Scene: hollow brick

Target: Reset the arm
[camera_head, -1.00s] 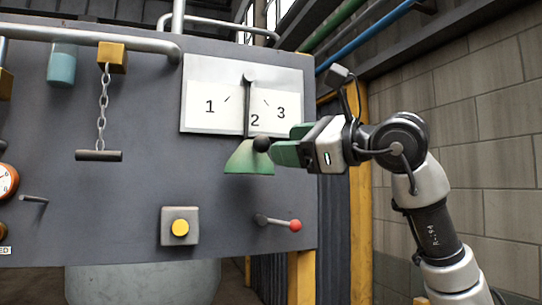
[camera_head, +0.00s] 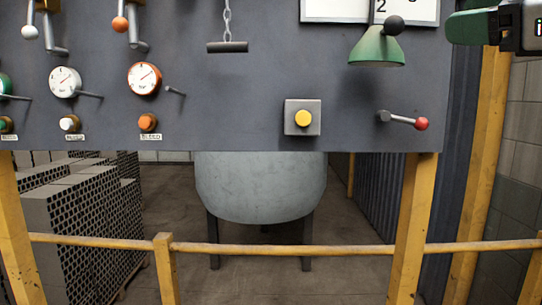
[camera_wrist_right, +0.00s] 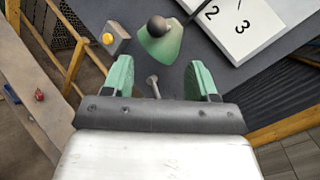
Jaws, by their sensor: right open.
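My right gripper (camera_head: 474,27) is at the upper right edge of the head view, partly cut off. It is right of the black knob (camera_head: 393,25) over the green cone (camera_head: 377,50) on the grey panel and apart from both. My left gripper is not in view.
The panel (camera_head: 250,100) carries a yellow button (camera_head: 302,118), a red-tipped lever (camera_head: 421,123), gauges (camera_head: 144,78) and a hanging chain handle (camera_head: 228,47). A yellow rail (camera_head: 280,248) crosses below. A grey tank (camera_head: 262,185) and stacked hollow bricks (camera_head: 85,225) stand behind it.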

